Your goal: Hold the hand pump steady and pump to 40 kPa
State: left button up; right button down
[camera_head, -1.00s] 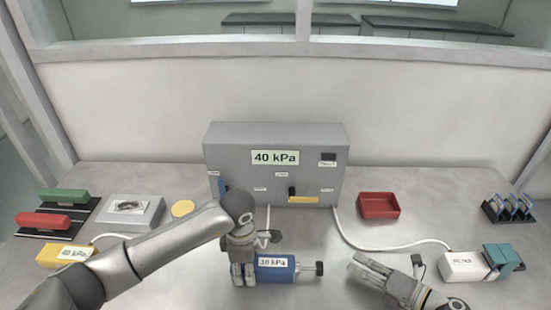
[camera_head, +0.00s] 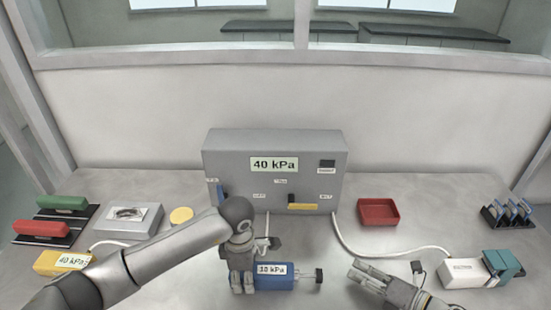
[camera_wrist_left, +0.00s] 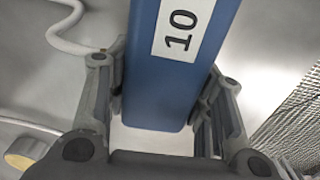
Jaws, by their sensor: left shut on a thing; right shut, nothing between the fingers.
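The hand pump is a blue body (camera_head: 275,283) lying on the bench, with a white label and a black handle (camera_head: 319,275) on a short rod at its right end. The label reads "10" in the left wrist view (camera_wrist_left: 178,38). My left gripper (camera_head: 242,283) is shut around the left end of the blue body, with a finger on each side in the left wrist view (camera_wrist_left: 160,110). My right gripper (camera_head: 357,272) is shut and empty, to the right of the handle and apart from it. A grey panel box (camera_head: 225,150) behind carries a "40 kPa" sign (camera_head: 274,164).
A yellow block (camera_head: 50,262) marked 40 kPa lies at left, near red and green blocks (camera_head: 42,228). A red tray (camera_head: 378,212), a white box (camera_head: 462,272) and a blue-card rack (camera_head: 508,214) stand at right. White hoses cross the bench.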

dwell(0.5)
pick_arm(q)
jog(key=o, duration=1.2)
